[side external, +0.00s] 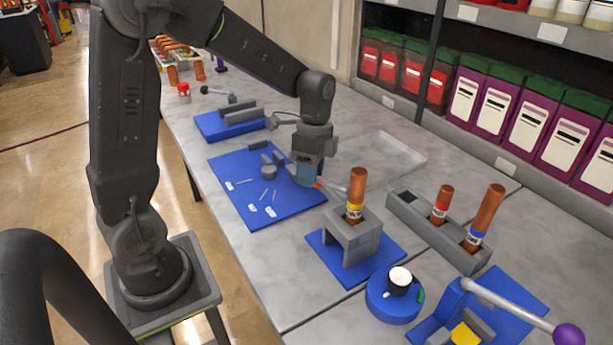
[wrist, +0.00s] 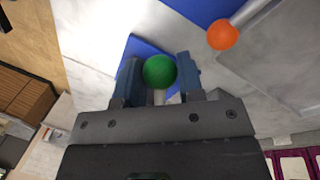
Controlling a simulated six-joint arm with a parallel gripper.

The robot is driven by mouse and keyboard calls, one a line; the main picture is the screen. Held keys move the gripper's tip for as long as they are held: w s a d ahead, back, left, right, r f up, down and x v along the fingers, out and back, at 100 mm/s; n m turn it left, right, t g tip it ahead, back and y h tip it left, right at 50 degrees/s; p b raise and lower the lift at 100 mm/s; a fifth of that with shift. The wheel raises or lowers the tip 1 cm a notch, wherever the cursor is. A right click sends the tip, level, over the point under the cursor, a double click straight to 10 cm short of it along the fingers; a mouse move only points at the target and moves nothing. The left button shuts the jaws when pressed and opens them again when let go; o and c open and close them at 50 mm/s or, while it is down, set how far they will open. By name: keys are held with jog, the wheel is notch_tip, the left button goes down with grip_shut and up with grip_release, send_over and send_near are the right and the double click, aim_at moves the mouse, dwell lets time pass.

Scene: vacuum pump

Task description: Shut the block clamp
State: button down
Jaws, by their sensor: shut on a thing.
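My gripper (side external: 307,178) points down at the right edge of a blue plate, left of a grey block stand. In the wrist view, a green ball (wrist: 159,72) sits between the two blue fingers (wrist: 158,80), which are shut on it. The ball is hidden in the side view, and what it is attached to is unclear. An orange knob (wrist: 222,35) on a grey rod lies just beside the fingers. It also shows by the fingertips in the side view (side external: 318,184). I cannot tell which fixture is the block clamp.
The grey stand (side external: 355,245) holds a copper tube with a yellow band. A grey rack (side external: 410,215) with two tubes is behind it. A round blue fixture (side external: 390,305) and a purple-knobbed lever (side external: 567,334) are at the front right. A clear tray (side external: 390,155) lies behind my gripper.

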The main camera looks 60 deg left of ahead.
jog(key=shift+w+a+m, duration=0.2)
jog(key=shift+w+m, duration=0.4)
jog(key=shift+m, duration=0.1)
jog(key=c, duration=0.8)
grip_release()
jog(key=shift+o, duration=0.2)
notch_tip(320, 180, up, 14)
jog(key=w+a, duration=0.1)
jog(key=w, duration=0.1)
jog(key=shift+a+f, duration=0.2)
jog(key=shift+w, duration=0.1)
